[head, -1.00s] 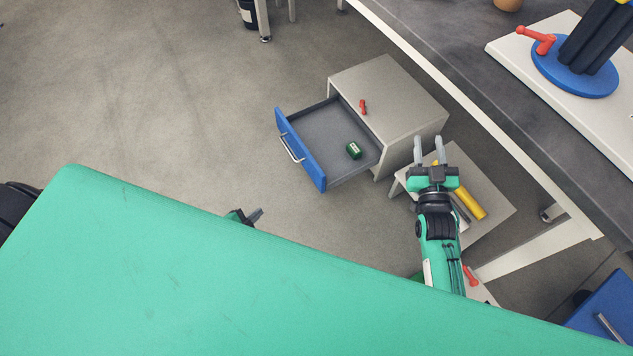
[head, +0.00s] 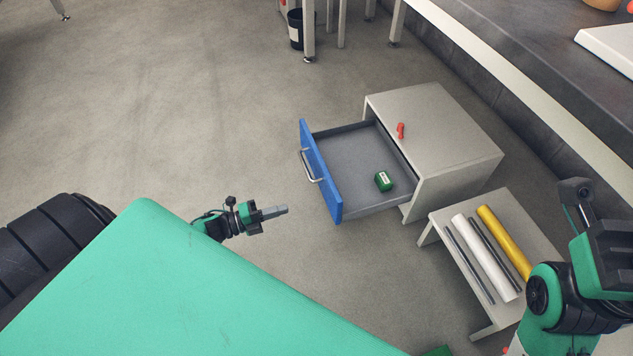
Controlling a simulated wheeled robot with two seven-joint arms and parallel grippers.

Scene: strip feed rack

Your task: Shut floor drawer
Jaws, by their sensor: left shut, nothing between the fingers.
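The floor drawer (head: 321,172) has a blue front with a silver bar handle (head: 311,167). It stands pulled well out of the low grey cabinet (head: 455,162), its front facing left. A small green box (head: 383,181) lies inside it, near the cabinet. My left gripper (head: 284,210) is shut and empty, to the left of the drawer front's near end and apart from it. My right gripper (head: 585,205) is at the right edge beside the low stand; its fingers do not show clearly enough to tell their opening.
A small red object (head: 400,130) lies on the cabinet top. A workbench (head: 520,70) runs along the upper right. A dark bin (head: 296,30) stands at the back. The floor left of the drawer is clear.

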